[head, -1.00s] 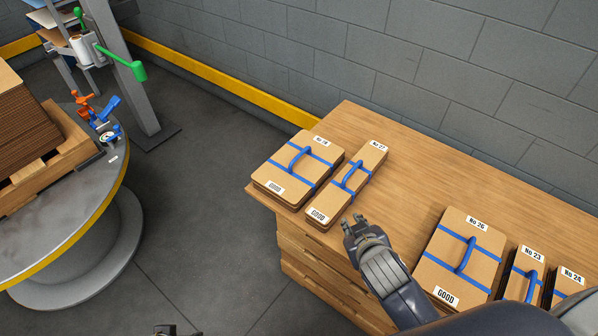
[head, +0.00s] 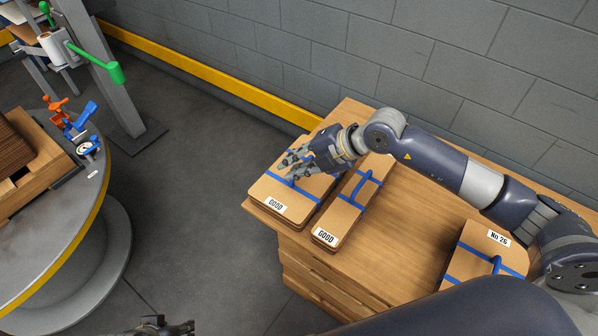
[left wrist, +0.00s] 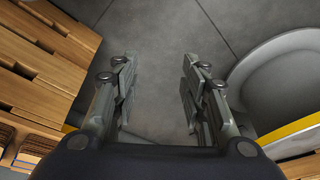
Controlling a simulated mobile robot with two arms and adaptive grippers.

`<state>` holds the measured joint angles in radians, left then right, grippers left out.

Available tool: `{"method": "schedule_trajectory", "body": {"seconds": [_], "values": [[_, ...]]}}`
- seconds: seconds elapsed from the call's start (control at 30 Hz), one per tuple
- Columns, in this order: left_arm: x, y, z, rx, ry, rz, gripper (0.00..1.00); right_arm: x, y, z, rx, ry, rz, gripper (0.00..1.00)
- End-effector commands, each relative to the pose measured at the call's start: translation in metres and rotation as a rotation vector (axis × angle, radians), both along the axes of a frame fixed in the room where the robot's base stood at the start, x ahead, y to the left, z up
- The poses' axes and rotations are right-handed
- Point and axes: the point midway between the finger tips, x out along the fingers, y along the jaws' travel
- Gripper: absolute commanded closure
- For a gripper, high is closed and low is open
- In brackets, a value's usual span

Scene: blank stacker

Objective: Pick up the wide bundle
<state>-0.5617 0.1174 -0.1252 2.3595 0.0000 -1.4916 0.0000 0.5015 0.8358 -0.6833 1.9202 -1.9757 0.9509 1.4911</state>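A wide cardboard bundle (head: 262,192) with blue straps and a GOOD label lies at the left end of the wooden table. My right gripper (head: 289,168) is over its middle, with the fingers pointing left at the blue handle. The gripper covers most of that handle, and I cannot tell whether the fingers are closed on it. A narrow strapped bundle (head: 345,212) lies just right of the wide one, partly under my right wrist. My left gripper (left wrist: 155,88) is open and empty above the floor; its top shows at the bottom edge of the head view (head: 165,326).
Another wide bundle, No 26 (head: 485,250), lies farther right on the table (head: 395,230), partly hidden by my arm. A grey wall stands behind the table. At left is a round metal platform (head: 60,245) with a pallet of cardboard (head: 25,150). Floor between is clear.

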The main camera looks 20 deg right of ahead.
Motion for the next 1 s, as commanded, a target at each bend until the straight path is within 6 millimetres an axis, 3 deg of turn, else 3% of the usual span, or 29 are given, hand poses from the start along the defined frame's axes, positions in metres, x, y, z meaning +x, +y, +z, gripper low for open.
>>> {"method": "schedule_trajectory", "body": {"seconds": [0.03, 0.1, 0.23, 0.4, 0.63, 1.0], "values": [[0.0, 0.0, 0.0, 0.0, 0.0, 0.0, 0.6, 0.005, -0.021, -0.006, -0.079, 0.014, -0.03, 0.85], [-0.001, 0.0, 0.0, 0.0, 0.0, 0.0, 0.6, 0.01, -0.044, -0.013, -0.162, 0.034, -0.067, 0.85], [-0.001, 0.0, 0.003, 0.001, -0.002, 0.0, 0.6, 0.015, -0.067, -0.021, -0.241, 0.054, -0.112, 0.85], [-0.006, 0.001, 0.018, -0.001, -0.013, 0.001, 0.6, 0.026, -0.062, -0.044, -0.253, 0.059, -0.119, 0.85], [-0.008, 0.002, 0.021, 0.0, -0.014, 0.001, 0.6, 0.037, -0.052, -0.065, -0.251, 0.057, -0.119, 0.85], [-0.009, 0.002, 0.007, 0.0, -0.014, 0.002, 0.6, 0.058, -0.04, -0.105, -0.25, 0.057, -0.118, 0.85]]}}
